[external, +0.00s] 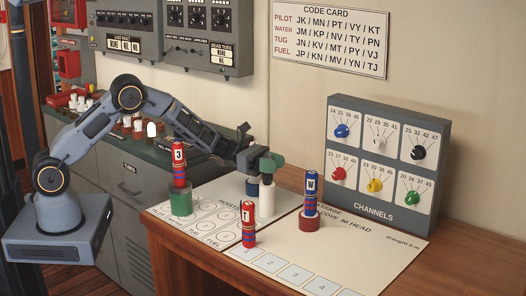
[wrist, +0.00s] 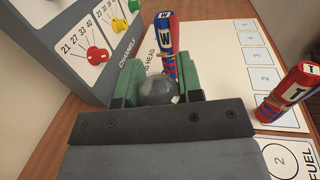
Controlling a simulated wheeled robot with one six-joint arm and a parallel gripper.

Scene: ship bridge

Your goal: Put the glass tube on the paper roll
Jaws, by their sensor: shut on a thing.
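My gripper (external: 266,164) has green-padded fingers and is shut on the glass tube. In the wrist view the glass tube (wrist: 157,91) shows as a grey, shiny dome between the two green pads. In the external view the fingers hide most of it. A plain white upright cylinder, which looks like the paper roll (external: 267,201), stands on the desk directly under my gripper. I cannot tell whether the tube's lower end touches the roll.
A blue-red W roll (external: 311,193) stands on a red base just right of my gripper. A T roll (external: 248,225) stands in front, and a 3 roll (external: 179,165) on a green base at left. The channels box (external: 386,165) stands behind. The numbered sheet (external: 385,243) has free room.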

